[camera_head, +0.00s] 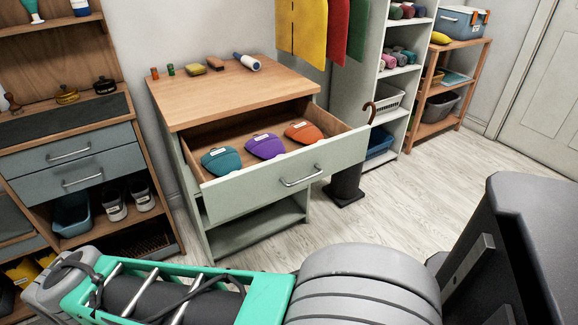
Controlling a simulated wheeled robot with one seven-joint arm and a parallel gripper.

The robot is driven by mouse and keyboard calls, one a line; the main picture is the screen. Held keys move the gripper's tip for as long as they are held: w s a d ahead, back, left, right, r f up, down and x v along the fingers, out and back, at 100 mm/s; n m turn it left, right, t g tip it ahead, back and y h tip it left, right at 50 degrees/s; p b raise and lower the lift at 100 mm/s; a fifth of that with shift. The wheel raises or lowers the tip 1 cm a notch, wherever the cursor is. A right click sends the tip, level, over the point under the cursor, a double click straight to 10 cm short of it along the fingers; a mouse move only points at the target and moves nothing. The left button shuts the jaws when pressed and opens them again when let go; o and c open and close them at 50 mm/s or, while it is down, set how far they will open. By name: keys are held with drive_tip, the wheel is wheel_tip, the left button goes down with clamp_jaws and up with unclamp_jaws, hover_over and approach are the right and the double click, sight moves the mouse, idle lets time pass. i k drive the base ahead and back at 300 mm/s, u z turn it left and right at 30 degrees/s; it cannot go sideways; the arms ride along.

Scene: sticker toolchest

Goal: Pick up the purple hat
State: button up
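The purple hat (265,147) lies in the open top drawer (270,185) of a wooden-topped chest, in the head view. It is the middle one of three hats in a row, with a white label on it. A teal hat (221,160) lies to its left and an orange hat (304,132) to its right, each also with a white label. My arm's grey and green links cross the bottom of the view. My gripper does not show in this view.
Small items and a white bottle (247,62) stand on the chest top (222,95). A shoe cabinet (70,150) is at the left. A shelf unit (392,75) and an umbrella stand (345,186) are at the right. Open floor (440,195) lies in front.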

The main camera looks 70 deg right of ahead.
sight(266, 146)
drive_tip(key=u, duration=1.3)
drive_tip(key=i, duration=0.65)
drive_tip(key=z, duration=4.35)
drive_tip(key=i, duration=0.5)
drive_tip(key=z, duration=0.1)
